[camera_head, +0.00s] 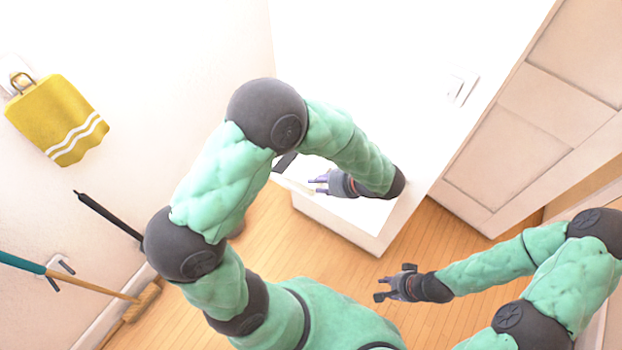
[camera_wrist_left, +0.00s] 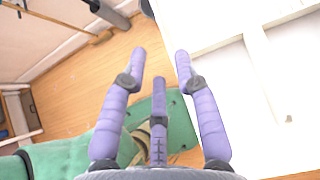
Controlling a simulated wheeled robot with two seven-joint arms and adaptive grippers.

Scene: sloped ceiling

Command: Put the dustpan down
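I cannot clearly identify a dustpan in either view. A small dark flat piece (camera_head: 285,162) shows at the left edge of the white low cabinet (camera_head: 345,222), partly hidden by my left arm; I cannot tell what it is. My left gripper (camera_head: 318,184) is over the cabinet's left part in the head view. In the left wrist view its purple fingers (camera_wrist_left: 160,70) are spread, with nothing between them. My right gripper (camera_head: 390,283) has its fingers apart and looks empty, over the wooden floor to the right of the cabinet.
A black stick (camera_head: 108,215) and a broom (camera_head: 75,279) stand by the left wall. A yellow towel (camera_head: 58,120) hangs above them. Panelled white doors (camera_head: 510,130) are at the right. Wooden floor (camera_head: 440,318) is bare around my right gripper.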

